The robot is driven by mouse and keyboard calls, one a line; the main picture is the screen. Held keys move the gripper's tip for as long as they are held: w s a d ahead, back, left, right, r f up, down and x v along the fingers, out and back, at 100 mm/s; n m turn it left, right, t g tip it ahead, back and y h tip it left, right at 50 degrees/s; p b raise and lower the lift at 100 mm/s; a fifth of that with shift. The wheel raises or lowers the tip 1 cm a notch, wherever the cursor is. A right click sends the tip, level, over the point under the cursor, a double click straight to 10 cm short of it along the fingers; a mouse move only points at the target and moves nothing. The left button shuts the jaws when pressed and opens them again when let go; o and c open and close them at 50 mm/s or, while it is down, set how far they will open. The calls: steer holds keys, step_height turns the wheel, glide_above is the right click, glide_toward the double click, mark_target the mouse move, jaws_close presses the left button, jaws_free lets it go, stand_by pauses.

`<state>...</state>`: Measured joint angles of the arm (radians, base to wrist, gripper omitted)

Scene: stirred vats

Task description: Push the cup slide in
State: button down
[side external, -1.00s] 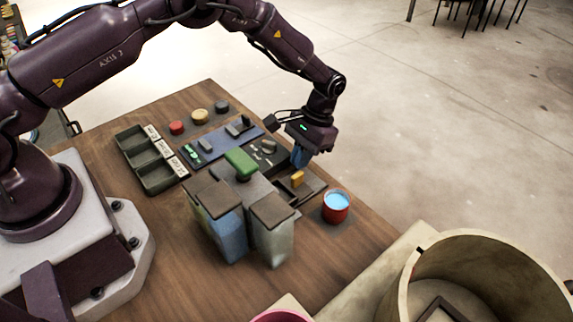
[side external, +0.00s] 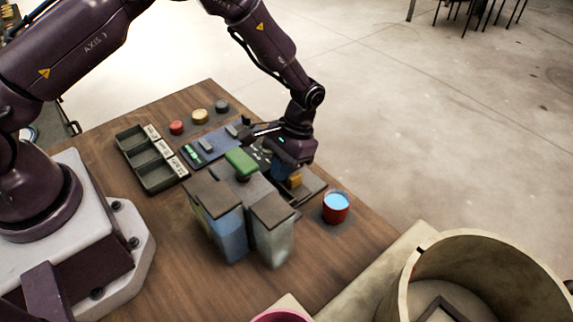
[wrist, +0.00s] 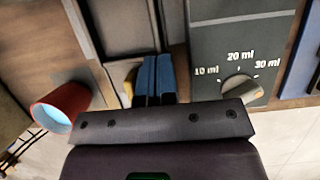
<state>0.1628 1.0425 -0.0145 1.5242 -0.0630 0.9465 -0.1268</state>
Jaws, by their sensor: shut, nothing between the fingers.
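The cup slide is a dark flat tray (side external: 312,189) with an upright yellow handle (side external: 295,180), beside the dispenser's front. The handle also shows in the wrist view (wrist: 128,86), partly hidden. My gripper (side external: 282,174) is low beside the handle, with its blue fingers shut and empty. In the wrist view my gripper (wrist: 155,72) is close to the handle's right; whether they touch I cannot tell. A red cup (side external: 336,213) with light-blue liquid stands outside the slide, and it shows at the left of the wrist view (wrist: 66,104).
The dispenser has dark-lidded containers (side external: 272,210) and a green block (side external: 241,160) on top. A dial panel marked 10, 20 and 30 ml (wrist: 240,45) lies right of my fingers. A large round vat (side external: 412,285) stands at the lower right.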

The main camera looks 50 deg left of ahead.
steer(key=s, duration=0.4)
steer(key=shift+f, duration=0.1)
